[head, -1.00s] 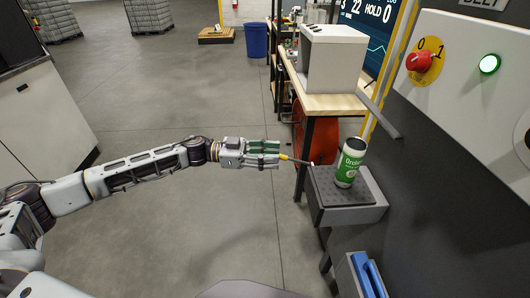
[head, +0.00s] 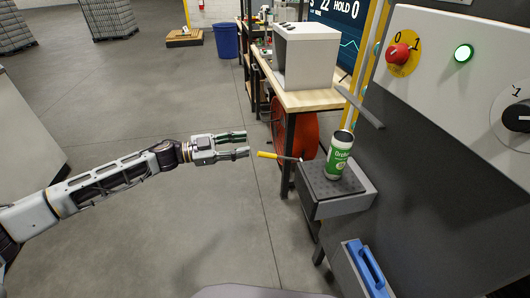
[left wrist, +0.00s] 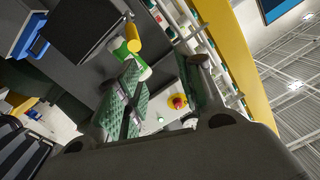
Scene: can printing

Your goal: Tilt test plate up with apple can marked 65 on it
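The green-and-white can (head: 339,160) stands on the dark perforated test plate (head: 313,183), which juts from the machine. A mark 65 cannot be read. The plate looks nearly level. A yellow-handled lever (head: 267,155) sticks out left from the plate's edge. My left gripper (head: 243,146) is open and empty, just left of the handle's end and apart from it. In the left wrist view, the green-padded fingers (left wrist: 160,95) are spread, and the yellow handle (left wrist: 134,40) shows beyond them with part of the can behind it. My right gripper is not in view.
The grey machine panel with a red knob (head: 398,54) and a lit green button (head: 463,53) stands at the right. A blue-handled item (head: 368,268) is below the plate. A wooden bench (head: 308,99) with a white box stands behind.

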